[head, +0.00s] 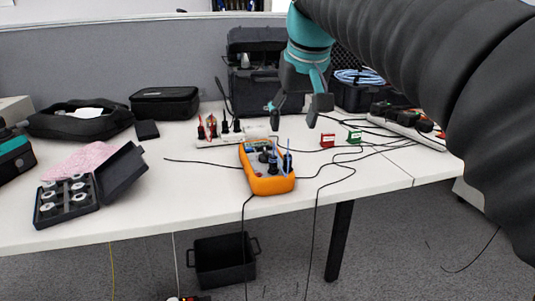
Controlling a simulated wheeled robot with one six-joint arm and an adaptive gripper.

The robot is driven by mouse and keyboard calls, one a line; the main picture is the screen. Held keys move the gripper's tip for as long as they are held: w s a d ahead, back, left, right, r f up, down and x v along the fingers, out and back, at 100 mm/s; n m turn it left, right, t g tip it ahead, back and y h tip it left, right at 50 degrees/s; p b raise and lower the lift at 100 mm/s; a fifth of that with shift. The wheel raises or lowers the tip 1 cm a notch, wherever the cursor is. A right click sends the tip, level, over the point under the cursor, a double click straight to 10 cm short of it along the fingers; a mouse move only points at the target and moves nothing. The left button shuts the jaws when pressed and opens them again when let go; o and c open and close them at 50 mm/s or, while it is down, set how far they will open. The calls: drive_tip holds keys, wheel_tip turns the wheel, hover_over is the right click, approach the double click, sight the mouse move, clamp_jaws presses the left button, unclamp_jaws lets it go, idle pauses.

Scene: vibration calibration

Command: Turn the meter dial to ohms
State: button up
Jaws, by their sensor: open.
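The orange multimeter (270,184) lies on the white table near its front edge. Its dial (264,157) shows as a small dark knob on its face. The dial's pointer and markings are too small to read. Dark plugs and a blue thing stand up on the lower face, with leads running from it. My gripper (294,114) hangs open and empty above and behind the meter, a little to the right, its two dark fingertips spread apart and clear of the meter.
A white holder with probes (232,138) stands behind the meter. Red (328,140) and green (355,137) blocks sit to the right among loose cables. An open case of weights (69,216) lies left. A black bin (224,262) stands below.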

sight(266, 151)
drive_tip(key=w+a+r, duration=0.2)
drive_tip(key=w+a, duration=0.1)
drive_tip(key=a, duration=0.1)
drive_tip(key=shift+n, duration=0.3)
drive_tip(key=b+x, duration=0.3)
drive_tip(key=x, duration=1)
drive_tip(key=shift+w+f+b, duration=0.15)
drive_tip(key=shift+f+b, duration=0.15)
drive_tip(key=shift+b, duration=0.1)
drive_tip(key=shift+c, duration=0.3)
drive_tip(key=c, duration=1.1)
